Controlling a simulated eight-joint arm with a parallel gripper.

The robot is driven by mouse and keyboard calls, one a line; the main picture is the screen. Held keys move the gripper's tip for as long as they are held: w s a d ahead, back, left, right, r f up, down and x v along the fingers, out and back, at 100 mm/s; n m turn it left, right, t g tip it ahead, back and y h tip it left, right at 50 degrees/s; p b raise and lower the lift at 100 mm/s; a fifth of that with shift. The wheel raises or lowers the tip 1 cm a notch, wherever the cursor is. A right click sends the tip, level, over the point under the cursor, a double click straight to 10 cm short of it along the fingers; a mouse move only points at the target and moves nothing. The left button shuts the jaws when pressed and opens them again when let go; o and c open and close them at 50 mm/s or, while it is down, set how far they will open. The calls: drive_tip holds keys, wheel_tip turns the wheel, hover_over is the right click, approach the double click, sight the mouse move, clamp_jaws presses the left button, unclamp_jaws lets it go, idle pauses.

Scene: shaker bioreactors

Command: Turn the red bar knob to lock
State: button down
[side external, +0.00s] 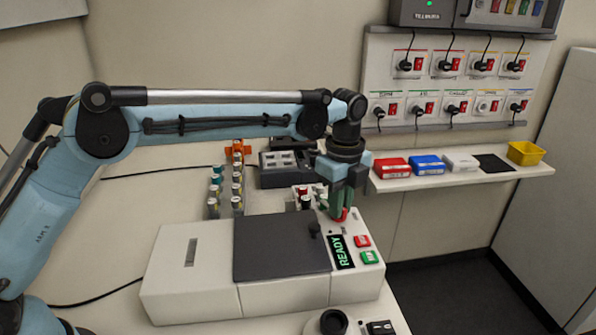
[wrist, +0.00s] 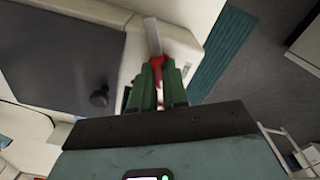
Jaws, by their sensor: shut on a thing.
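The red bar knob (side external: 342,215) is at the back right of the white machine's top, beside its dark lid. My gripper (side external: 337,207) points down over it, its green fingers shut on the knob. In the wrist view the red knob (wrist: 157,61) shows between the two green fingertips (wrist: 158,72), which hide much of it. I cannot tell the bar's exact angle or any lock mark.
The white machine (side external: 190,290) has a dark lid (side external: 280,250) with a black knob, a READY display (side external: 343,252), and red (side external: 362,241) and green (side external: 369,257) buttons close by. Several capped vials (side external: 237,185) stand behind it. A wall shelf (side external: 460,180) with coloured trays is at the right.

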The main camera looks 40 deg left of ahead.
drive_tip(key=n, duration=0.6)
drive_tip(key=shift+n, duration=0.3)
drive_tip(key=n, duration=0.5)
drive_tip(key=shift+n, duration=0.4)
drive_tip(key=c, duration=1.1)
unclamp_jaws()
drive_tip(key=shift+c, duration=0.2)
drive_tip(key=shift+r, duration=0.1)
wheel_tip(320, 180, up, 12)
